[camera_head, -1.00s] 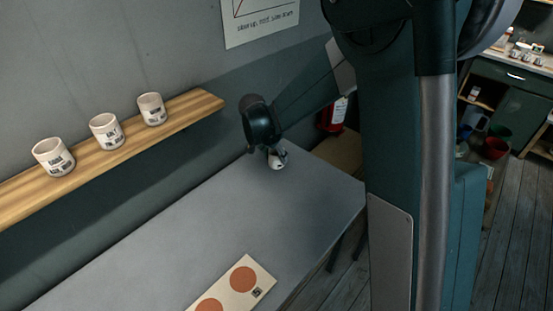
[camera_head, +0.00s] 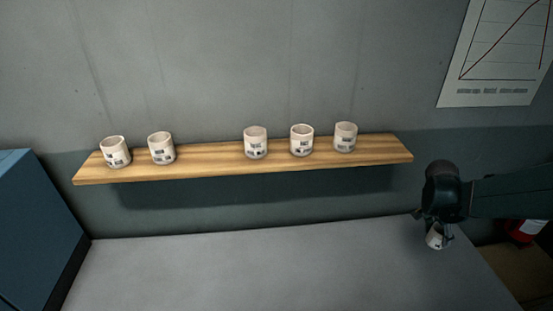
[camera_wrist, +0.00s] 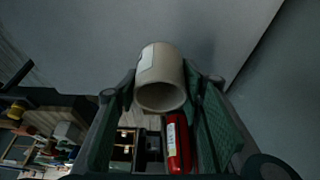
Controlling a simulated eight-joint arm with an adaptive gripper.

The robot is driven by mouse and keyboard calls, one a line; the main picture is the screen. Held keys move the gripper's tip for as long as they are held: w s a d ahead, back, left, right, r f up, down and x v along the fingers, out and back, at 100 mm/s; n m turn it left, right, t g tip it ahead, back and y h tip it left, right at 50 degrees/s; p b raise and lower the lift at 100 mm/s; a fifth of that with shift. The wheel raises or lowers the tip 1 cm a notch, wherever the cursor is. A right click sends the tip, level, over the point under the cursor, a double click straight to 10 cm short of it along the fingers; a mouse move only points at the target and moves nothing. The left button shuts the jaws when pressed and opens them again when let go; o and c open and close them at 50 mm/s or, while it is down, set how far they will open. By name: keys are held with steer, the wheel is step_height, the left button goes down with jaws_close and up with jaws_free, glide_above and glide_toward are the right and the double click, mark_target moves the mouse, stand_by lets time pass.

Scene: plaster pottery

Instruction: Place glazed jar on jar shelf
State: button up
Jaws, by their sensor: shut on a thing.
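My gripper (camera_head: 437,222) is at the right in the head view, above the right end of the grey table. It is shut on a pale jar (camera_head: 435,239) with dark label marks, which hangs tilted below it. In the wrist view the same jar (camera_wrist: 160,75) sits between the two fingers of my gripper (camera_wrist: 160,90), its round opening facing the camera. The wooden jar shelf (camera_head: 205,163) runs along the wall to the left of my gripper and higher than the table. Several similar labelled jars stand upright on it, with a wide gap between the left pair and the others.
The grey table top (camera_head: 250,265) is bare in the head view. A blue box-like unit (camera_head: 35,225) stands at the left. A wall chart (camera_head: 495,55) hangs at upper right. A red extinguisher (camera_head: 524,230) is at the right edge, beyond my arm.

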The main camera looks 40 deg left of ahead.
steer(key=w+a+r+p, duration=0.1)
steer(key=a+r+p, duration=0.35)
steer(key=r, duration=0.55)
steer(key=a+r+p, duration=0.4)
steer(key=a+r, duration=0.1)
steer(key=r, duration=0.5)
step_height(320, 180, up, 20)
steer(key=n+p, duration=0.1)
steer(key=p, duration=1.1)
glide_above(224, 158)
steer(key=w+d, duration=0.2)
steer(key=w, duration=0.1)
steer(key=s+a+f+n+y+b, duration=0.1)
steer(key=s+a+f+n+b, duration=0.1)
steer(key=s+a+n+b, duration=0.1)
steer(key=shift+s+a+f+t+b, duration=0.4)
steer(key=shift+s+a+b, duration=0.1)
steer(key=shift+s+a, duration=0.7)
steer(key=shift+w+f+y, duration=0.1)
steer(key=shift+y, duration=0.2)
steer(key=shift+f+b, duration=0.75)
steer(key=shift+f, duration=1.7)
